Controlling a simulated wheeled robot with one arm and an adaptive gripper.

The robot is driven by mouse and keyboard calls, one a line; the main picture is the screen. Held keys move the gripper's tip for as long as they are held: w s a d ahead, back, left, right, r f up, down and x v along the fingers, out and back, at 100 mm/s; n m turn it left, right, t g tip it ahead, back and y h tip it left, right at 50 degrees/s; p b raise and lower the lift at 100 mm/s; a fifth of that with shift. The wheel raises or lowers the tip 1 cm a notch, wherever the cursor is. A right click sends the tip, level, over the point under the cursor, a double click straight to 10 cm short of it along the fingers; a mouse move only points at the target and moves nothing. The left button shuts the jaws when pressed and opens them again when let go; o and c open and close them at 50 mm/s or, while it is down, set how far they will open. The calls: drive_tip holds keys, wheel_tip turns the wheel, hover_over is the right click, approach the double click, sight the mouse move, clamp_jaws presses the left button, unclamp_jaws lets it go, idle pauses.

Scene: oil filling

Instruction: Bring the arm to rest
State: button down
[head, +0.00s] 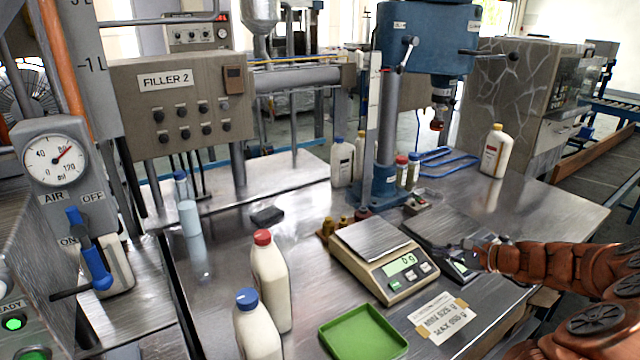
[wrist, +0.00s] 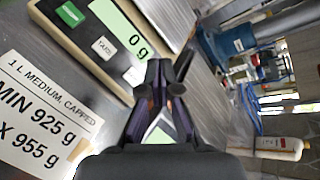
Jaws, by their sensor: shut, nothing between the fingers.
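My gripper (head: 472,256) is at the end of the reddish-brown arm that reaches in from the right, just right of the scale. In the wrist view my gripper (wrist: 160,92) points forward with its dark fingers closed and nothing held. The scale (head: 378,258) stands with a bare metal plate and its display reads 0 g. It also shows in the wrist view (wrist: 125,90), at upper left. A dark flat device with a light screen (head: 461,266) lies behind and partly under the gripper.
A red-capped bottle (head: 271,280), a blue-capped bottle (head: 257,325) and an empty green tray (head: 363,336) stand at the front. A blue drill-like press (head: 385,120) rises behind the scale. A yellow-capped bottle (head: 494,152) stands at back right.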

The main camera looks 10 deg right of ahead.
drive_tip(key=s+a+r+n+g+y, duration=0.1)
drive_tip(key=a+r+n+g, duration=0.15)
drive_tip(key=a, duration=0.55)
drive_tip(key=s+a+r+n+g+y, duration=0.1)
drive_tip(key=a+r+n+y, duration=0.2)
drive_tip(key=a, duration=0.6)
drive_tip(key=s+a+r+n+g+h+p, duration=0.15)
drive_tip(key=s+a+n+g, duration=0.5)
drive_tip(key=a, duration=0.65)
drive_tip(key=s+a+n+g+h, duration=0.1)
drive_tip(key=s+a+n, duration=0.1)
drive_tip(key=s, duration=0.5)
drive_tip(key=s+a+n+g+h, duration=0.1)
drive_tip(key=s+a+n+h, duration=0.15)
drive_tip(key=s, duration=0.45)
drive_tip(key=s+d+n+g+h+p, duration=0.1)
drive_tip(key=s+d+n+h, duration=0.3)
drive_tip(key=s, duration=1.1)
drive_tip(key=shift+d+f+h, duration=0.3)
drive_tip(key=shift+d+h, duration=0.3)
drive_tip(key=shift+d, duration=0.45)
drive_tip(key=shift+d, duration=0.1)
